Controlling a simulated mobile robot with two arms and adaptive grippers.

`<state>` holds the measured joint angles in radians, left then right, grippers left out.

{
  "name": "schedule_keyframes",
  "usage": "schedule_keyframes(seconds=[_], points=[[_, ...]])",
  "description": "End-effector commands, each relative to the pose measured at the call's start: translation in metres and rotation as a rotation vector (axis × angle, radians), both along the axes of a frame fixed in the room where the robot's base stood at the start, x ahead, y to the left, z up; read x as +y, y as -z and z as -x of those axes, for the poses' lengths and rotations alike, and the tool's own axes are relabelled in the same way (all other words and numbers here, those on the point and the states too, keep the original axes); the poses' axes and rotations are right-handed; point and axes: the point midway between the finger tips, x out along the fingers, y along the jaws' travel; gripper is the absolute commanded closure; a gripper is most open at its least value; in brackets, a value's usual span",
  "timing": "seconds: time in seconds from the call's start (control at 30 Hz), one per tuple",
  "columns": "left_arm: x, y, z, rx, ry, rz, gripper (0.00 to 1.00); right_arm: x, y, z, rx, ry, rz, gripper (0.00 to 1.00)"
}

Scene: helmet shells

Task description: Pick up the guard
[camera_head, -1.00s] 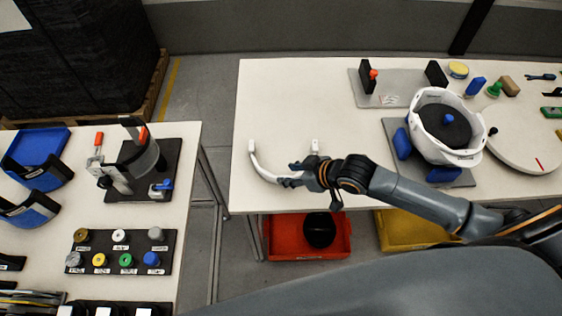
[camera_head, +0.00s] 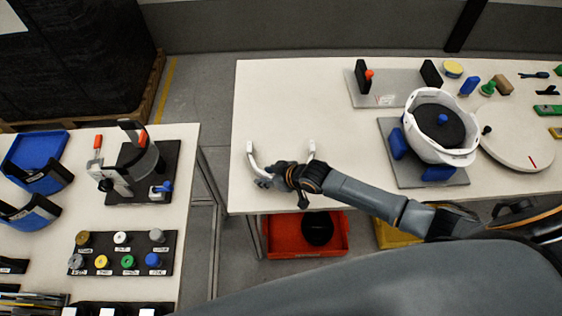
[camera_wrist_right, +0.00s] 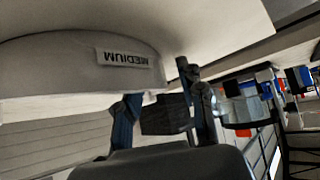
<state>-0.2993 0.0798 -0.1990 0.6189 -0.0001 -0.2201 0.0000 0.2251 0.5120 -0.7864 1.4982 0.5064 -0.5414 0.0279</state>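The guard (camera_head: 251,160) is a white curved U-shaped piece lying on the white table near its front left corner, its two ends pointing away. My right gripper (camera_head: 265,178) is at the middle of its curve, hiding part of it. In the right wrist view the guard (camera_wrist_right: 60,68) is a large pale band with a "MEDIUM" label, close in front of the fingers. The fingers of my right gripper (camera_wrist_right: 160,95) stand apart with a dark block between them. I see no clear grip on the guard. My left gripper is not in view.
A white helmet shell (camera_head: 425,150) sits on a grey plate with blue blocks (camera_head: 397,144) at right. A grey fixture plate (camera_head: 395,95) lies behind. A red bin (camera_head: 280,238) is below the table edge. The left table (camera_head: 110,220) holds a clamp fixture and knobs. The table's middle is clear.

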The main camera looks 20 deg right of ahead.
Motion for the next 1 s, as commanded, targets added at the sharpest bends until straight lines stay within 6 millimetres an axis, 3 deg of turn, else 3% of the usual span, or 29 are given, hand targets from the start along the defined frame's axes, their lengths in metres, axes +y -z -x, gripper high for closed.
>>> schedule_keyframes(seconds=[0.23,0.43,1.0], points=[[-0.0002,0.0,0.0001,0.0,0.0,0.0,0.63,0.0003,0.0012,-0.0006,0.0,0.0,0.0,0.61],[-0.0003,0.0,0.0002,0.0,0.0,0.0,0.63,0.0002,0.0011,-0.0005,0.0,0.0,0.0,1.0],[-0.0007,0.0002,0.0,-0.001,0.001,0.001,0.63,0.0004,-0.0071,-0.001,-0.002,0.0,-0.001,1.0]])
